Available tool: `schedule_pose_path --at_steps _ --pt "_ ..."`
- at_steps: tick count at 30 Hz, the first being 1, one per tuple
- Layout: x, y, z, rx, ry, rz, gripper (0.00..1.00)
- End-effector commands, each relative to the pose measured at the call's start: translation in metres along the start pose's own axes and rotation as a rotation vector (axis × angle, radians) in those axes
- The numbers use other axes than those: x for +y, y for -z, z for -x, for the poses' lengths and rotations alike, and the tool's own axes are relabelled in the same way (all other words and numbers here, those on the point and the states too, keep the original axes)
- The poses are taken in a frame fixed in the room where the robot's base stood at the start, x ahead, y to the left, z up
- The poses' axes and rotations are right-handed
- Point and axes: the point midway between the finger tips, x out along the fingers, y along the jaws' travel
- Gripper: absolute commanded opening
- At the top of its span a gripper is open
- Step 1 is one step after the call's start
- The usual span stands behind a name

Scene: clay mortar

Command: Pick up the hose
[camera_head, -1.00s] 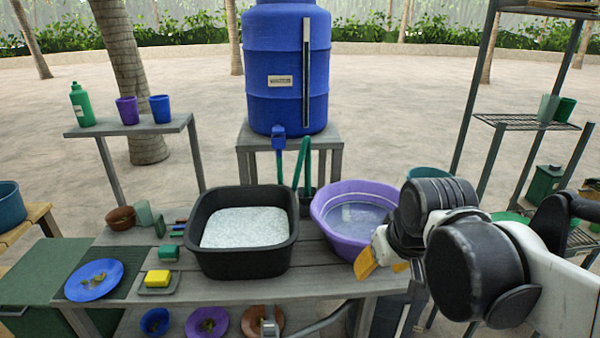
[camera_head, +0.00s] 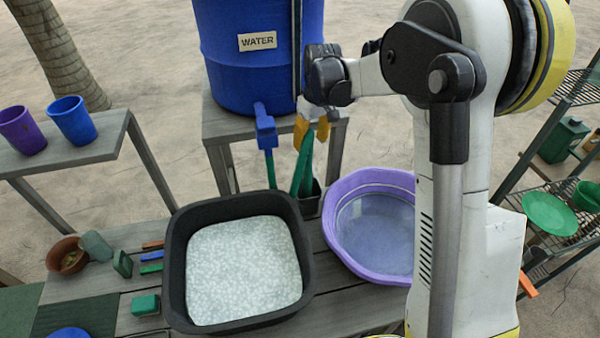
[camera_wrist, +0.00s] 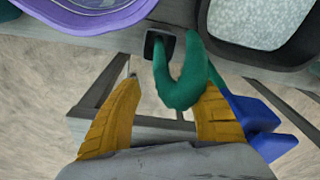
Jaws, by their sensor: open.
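The green hose (camera_head: 302,172) rises in a bent loop from a small dark holder (camera_head: 308,198) at the bench's back edge, between the black basin and the purple basin. In the wrist view the hose (camera_wrist: 182,88) curves between the two yellow fingers of my gripper (camera_wrist: 162,112). The fingers are spread, one on each side, and the right finger looks close to the hose; I cannot tell whether it touches. In the head view my gripper (camera_head: 311,130) is at the top of the hose. The blue tap (camera_head: 265,130) is just left of it and shows beside the right finger in the wrist view (camera_wrist: 255,120).
The blue water barrel (camera_head: 245,55) stands on a grey stand (camera_head: 222,128) behind the gripper. The black basin (camera_head: 180,250) holds pale grains. The purple basin (camera_head: 345,190) holds water. Cups, including a blue cup (camera_head: 72,120), stand on the left shelf.

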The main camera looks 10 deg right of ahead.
Motion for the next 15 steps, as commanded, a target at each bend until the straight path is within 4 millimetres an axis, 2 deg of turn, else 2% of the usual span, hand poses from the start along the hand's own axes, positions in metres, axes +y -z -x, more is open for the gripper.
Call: schedule_pose_path --at_steps 7,15 --pt "0.000 0.000 -0.042 0.001 0.000 0.000 0.50" --pt "-0.001 0.003 -0.068 0.001 -0.001 0.000 0.50"
